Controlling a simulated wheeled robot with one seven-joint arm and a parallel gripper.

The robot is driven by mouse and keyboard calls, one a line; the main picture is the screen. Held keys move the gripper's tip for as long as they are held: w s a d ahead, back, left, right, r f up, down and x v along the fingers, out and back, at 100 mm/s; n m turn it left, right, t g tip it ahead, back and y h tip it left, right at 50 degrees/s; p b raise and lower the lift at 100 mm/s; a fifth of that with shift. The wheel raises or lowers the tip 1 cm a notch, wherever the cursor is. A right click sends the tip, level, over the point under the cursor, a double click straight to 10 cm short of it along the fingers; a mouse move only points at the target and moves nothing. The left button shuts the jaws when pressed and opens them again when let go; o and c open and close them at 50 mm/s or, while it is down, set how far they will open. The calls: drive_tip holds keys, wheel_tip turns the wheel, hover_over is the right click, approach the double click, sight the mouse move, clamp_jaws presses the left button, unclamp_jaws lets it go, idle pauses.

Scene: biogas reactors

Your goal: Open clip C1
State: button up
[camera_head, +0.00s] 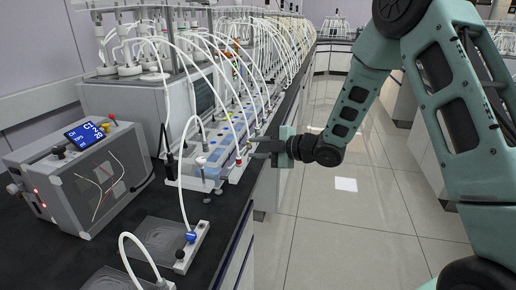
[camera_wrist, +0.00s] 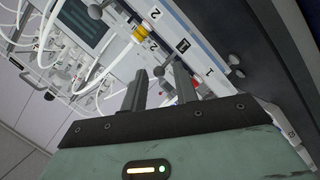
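I cannot read a C1 label in either view, so I cannot tell which clip is C1. In the head view, my gripper (camera_head: 262,148) is at the bench edge, beside a row of clips and tubes. A small red-topped piece (camera_head: 238,161) stands just left of its fingertips. In the wrist view, my gripper (camera_wrist: 160,76) has its two dark fingers apart. A dark round knob (camera_wrist: 158,72) shows between the fingertips, and a red part (camera_wrist: 167,86) lies behind them. I cannot tell whether the fingers touch anything.
A white strip with printed numbers (camera_wrist: 183,46) and a yellow fitting (camera_wrist: 140,33) lie beyond the fingers. White tubes arch over the bench. A blue clip (camera_head: 190,237) and a grey box with a display (camera_head: 85,135) stand nearer. The floor aisle (camera_head: 345,210) is clear.

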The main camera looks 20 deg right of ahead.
idle(0.3)
drive_tip(key=b+v, duration=0.1)
drive_tip(key=v, duration=1.6)
drive_tip(key=shift+s+d, duration=0.1)
drive_tip(key=shift+d, duration=0.05)
drive_tip(key=a+m+g+h+p, duration=0.25)
drive_tip(key=a+m+h, duration=0.4)
drive_tip(key=a, duration=0.45)
drive_tip(key=s+a+m+g+h, duration=0.1)
drive_tip(key=s+a+m+g, duration=0.2)
drive_tip(key=s, duration=0.9)
drive_tip(key=s+a+r+m+g+h+p, duration=0.1)
drive_tip(key=s+a+m+g, duration=0.2)
drive_tip(key=s, duration=1)
drive_tip(key=a+g, duration=0.3)
drive_tip(key=a, duration=0.1)
drive_tip(key=shift+s+a+h, duration=0.2)
drive_tip(key=shift+s+h, duration=0.1)
drive_tip(key=shift+h, duration=0.05)
